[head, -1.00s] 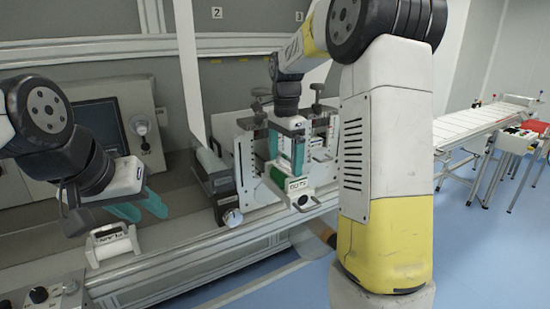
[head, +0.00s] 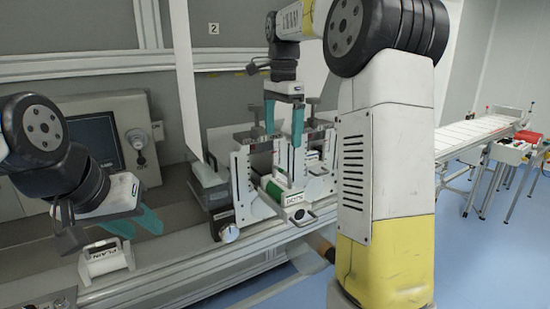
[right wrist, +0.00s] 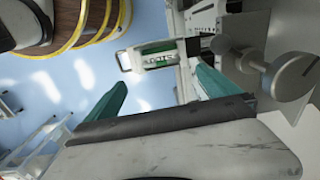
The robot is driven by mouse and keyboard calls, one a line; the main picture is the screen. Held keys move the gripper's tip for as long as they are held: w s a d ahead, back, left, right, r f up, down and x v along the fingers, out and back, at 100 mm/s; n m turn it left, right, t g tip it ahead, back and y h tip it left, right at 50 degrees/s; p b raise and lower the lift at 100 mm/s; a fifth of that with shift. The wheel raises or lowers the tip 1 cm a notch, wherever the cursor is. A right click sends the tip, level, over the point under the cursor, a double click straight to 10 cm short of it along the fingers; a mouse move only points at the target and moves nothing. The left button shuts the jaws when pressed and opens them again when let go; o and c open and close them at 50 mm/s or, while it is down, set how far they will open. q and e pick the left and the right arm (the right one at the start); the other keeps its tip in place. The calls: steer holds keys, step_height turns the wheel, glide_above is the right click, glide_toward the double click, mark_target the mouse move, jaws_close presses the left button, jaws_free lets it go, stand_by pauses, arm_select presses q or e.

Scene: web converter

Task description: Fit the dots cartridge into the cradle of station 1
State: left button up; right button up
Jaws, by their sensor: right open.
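The dots cartridge (head: 287,193), white with a green roll and a DOTS label, sits low between the white side plates of a station cradle (head: 245,178), its handled front facing out. How fully it is seated cannot be told. No number 1 is readable. My right gripper (head: 284,122) is open and empty above the cartridge, fingers pointing down. In the right wrist view the cartridge (right wrist: 158,57) shows beyond the spread fingers, apart from them. My left gripper (head: 136,224) has its fingers spread, empty, close above and beside a white PLAIN cartridge (head: 107,261).
A number 2 plate (head: 213,28) is on the machine wall. Dark clamp knobs top the cradle plates, and a round gauge (head: 229,233) sits at its lower left. A grey panel with a screen (head: 93,142) is at left. A white conveyor (head: 475,133) stands at right.

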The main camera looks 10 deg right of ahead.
steer(key=s+a+f+n+t+y, duration=0.1)
steer(key=s+f+n+t, duration=0.2)
steer(key=s+n, duration=0.4)
steer(key=s+a+f+n+t+y, duration=0.1)
steer(key=s+f+n+t, duration=0.2)
steer(key=s, duration=1.4)
step_height(320, 180, down, 2)
steer(key=n, duration=0.4)
steer(key=shift+f, duration=0.15)
steer(key=shift+a, duration=0.1)
